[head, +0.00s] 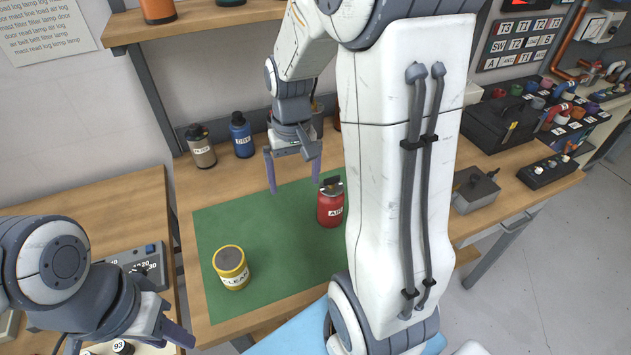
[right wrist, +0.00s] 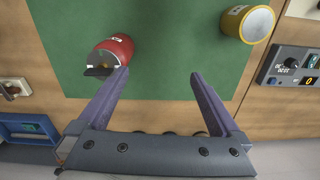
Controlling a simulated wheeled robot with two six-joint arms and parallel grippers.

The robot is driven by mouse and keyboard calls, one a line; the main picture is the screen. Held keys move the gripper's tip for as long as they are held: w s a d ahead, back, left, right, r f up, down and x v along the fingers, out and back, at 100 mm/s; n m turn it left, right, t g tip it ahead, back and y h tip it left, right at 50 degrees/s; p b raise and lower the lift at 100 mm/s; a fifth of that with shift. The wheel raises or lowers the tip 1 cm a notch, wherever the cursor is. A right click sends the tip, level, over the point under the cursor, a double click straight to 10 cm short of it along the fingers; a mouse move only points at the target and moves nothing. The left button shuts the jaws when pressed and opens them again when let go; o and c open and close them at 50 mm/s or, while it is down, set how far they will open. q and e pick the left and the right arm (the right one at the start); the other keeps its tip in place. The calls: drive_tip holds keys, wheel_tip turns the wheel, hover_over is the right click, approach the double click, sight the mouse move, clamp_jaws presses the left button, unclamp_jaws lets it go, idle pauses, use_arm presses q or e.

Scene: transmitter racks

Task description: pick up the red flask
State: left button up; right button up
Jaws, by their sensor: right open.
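The red flask (head: 330,207) stands upright on the green mat (head: 290,272), with a white label and a dark top. My right gripper (head: 293,188) is open and empty, above the mat's back edge, to the left of and behind the flask. In the right wrist view the red flask (right wrist: 117,47) shows at upper left, and the left finger's tip overlaps its edge. The flask is not between the fingers (right wrist: 158,75). My left gripper (head: 125,343) is at the lower left, partly cut off, so its opening is unclear.
A yellow jar (head: 231,268) stands on the mat's front left; it also shows in the right wrist view (right wrist: 236,22). Grey (head: 201,147) and blue (head: 241,135) bottles stand behind the mat. My right arm hides the table right of the flask. The mat's middle is clear.

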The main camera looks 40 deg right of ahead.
sight(331, 183)
drive_tip(key=d+m, duration=0.1)
drive_tip(key=d, duration=0.3)
drive_tip(key=d+m+p, duration=0.1)
drive_tip(key=d, duration=0.4)
drive_tip(key=shift+s+r+m, duration=0.15)
drive_tip(key=shift+s+m, duration=0.05)
drive_tip(key=shift+m, duration=0.2)
drive_tip(key=f, duration=0.4)
drive_tip(key=shift+d+f+p, duration=0.25)
drive_tip(key=shift+p, duration=0.15)
drive_tip(key=shift+f, duration=0.3)
drive_tip(key=shift+s+f+p, duration=0.2)
drive_tip(key=shift+f+p, duration=0.2)
drive_tip(key=shift+f, duration=0.25)
wheel_tip(331, 183, down, 3)
drive_tip(key=shift+s+f+p, duration=0.1)
drive_tip(key=shift+f+p, duration=0.1)
drive_tip(key=shift+p, duration=0.3)
drive_tip(key=shift+f, duration=0.4)
use_arm(q)
wheel_tip(331, 183, up, 4)
drive_tip(key=shift+r, duration=0.25)
